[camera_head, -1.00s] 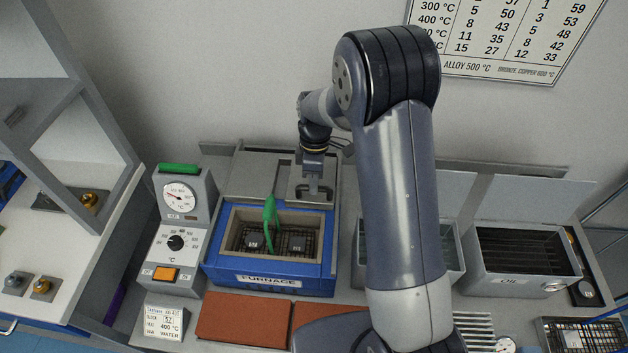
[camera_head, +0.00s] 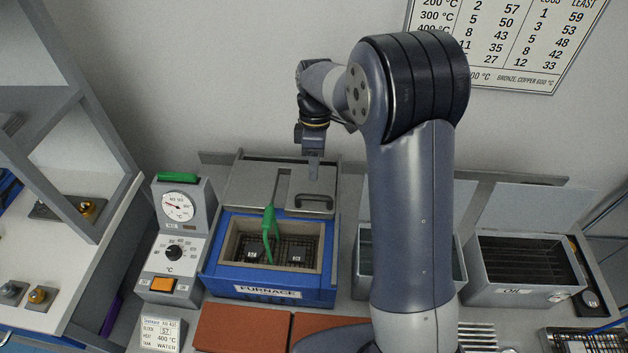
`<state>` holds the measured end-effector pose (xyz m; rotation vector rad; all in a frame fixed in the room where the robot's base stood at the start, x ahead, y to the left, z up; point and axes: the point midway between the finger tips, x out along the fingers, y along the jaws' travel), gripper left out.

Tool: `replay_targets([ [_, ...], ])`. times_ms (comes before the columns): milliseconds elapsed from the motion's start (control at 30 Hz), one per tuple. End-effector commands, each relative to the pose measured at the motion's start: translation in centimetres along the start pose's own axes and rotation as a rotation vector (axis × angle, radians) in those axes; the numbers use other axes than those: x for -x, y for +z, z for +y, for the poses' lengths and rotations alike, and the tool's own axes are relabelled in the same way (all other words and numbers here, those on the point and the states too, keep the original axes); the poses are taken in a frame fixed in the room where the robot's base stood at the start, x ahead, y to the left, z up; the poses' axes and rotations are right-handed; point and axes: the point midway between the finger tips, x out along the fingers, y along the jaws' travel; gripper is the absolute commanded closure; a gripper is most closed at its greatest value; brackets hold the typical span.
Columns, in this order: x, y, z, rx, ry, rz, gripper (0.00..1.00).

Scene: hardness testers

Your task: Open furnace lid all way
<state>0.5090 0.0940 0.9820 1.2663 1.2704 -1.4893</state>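The blue furnace (camera_head: 217,276) stands at the centre left with its chamber uncovered from above. Dark blocks (camera_head: 297,255) lie on the grate inside. A green upright handle (camera_head: 269,222) rises from the chamber. The grey furnace lid (camera_head: 243,190) lies slid back behind the opening, toward the wall. Its dark bar handle (camera_head: 313,201) is near its right front edge. My gripper (camera_head: 314,173) is above the lid, behind the handle and apart from it. Its fingers are small and seen edge-on, so their spacing is not clear.
A control box with dial (camera_head: 177,254) and a gauge stand left of the furnace. Red bricks (camera_head: 241,328) lie in front. My arm covers part of a tank to the right; the oil tank (camera_head: 520,265) stands further right with its cover raised.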

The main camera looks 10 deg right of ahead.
Motion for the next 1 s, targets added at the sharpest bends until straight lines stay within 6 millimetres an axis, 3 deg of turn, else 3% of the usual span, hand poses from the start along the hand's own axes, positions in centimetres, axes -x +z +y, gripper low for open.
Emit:
replay_targets([
  [200, 2.3, 0.0, 0.0, 0.000, 0.000, 0.000, 0.62],
  [600, 2.4, 0.0, 0.0, 0.000, -0.001, 0.000, 0.62],
  [767, 1.1, 0.0, 0.0, 0.000, -0.003, -0.001, 0.62],
  [1000, -3.1, 0.0, -0.1, 0.000, -0.006, -0.002, 0.62],
])
